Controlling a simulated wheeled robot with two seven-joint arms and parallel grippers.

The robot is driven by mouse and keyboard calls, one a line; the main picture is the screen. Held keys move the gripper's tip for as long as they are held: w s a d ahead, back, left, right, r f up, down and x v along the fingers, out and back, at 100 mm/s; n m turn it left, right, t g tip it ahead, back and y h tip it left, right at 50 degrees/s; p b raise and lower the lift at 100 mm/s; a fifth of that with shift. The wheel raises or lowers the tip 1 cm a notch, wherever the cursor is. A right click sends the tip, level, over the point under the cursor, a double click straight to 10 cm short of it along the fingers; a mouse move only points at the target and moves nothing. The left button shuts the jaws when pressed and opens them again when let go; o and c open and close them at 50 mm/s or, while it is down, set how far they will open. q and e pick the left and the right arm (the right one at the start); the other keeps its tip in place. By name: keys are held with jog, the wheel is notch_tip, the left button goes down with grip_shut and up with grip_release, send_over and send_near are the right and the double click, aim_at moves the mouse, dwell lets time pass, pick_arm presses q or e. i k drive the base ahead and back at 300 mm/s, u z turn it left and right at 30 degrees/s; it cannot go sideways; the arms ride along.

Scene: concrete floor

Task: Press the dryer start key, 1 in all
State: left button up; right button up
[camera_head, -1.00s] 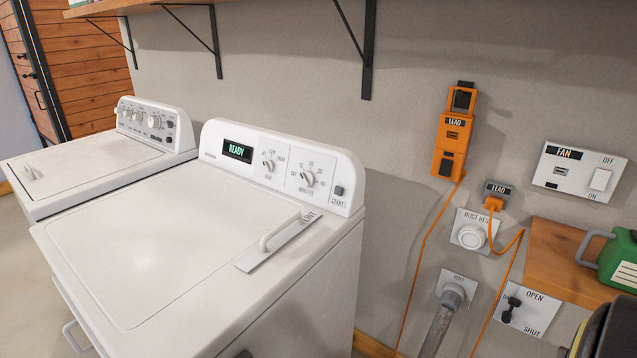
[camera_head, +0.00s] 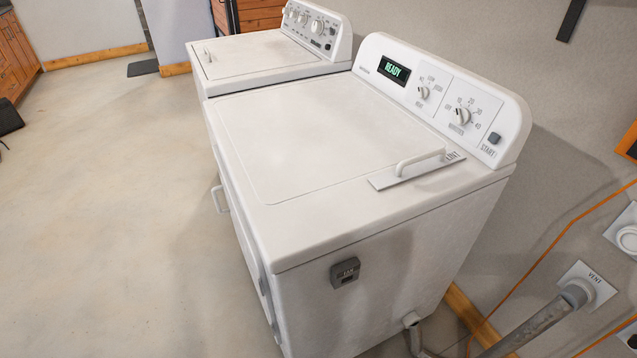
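The white dryer (camera_head: 300,150) stands in the middle of the head view, against the wall. Its raised back panel has a display (camera_head: 394,70) reading READY in green, a left knob (camera_head: 423,91) and a minutes knob (camera_head: 461,116). Neither of my grippers shows in the head view.
A second white machine (camera_head: 262,55) stands behind the dryer to the left. A handle (camera_head: 420,161) stands up from the dryer's top. A vent pipe (camera_head: 535,325) and orange cord (camera_head: 550,248) are at lower right. The concrete floor (camera_head: 110,200) on the left is clear.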

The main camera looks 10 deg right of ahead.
aim_at(494, 138)
jog(key=z, duration=1.35)
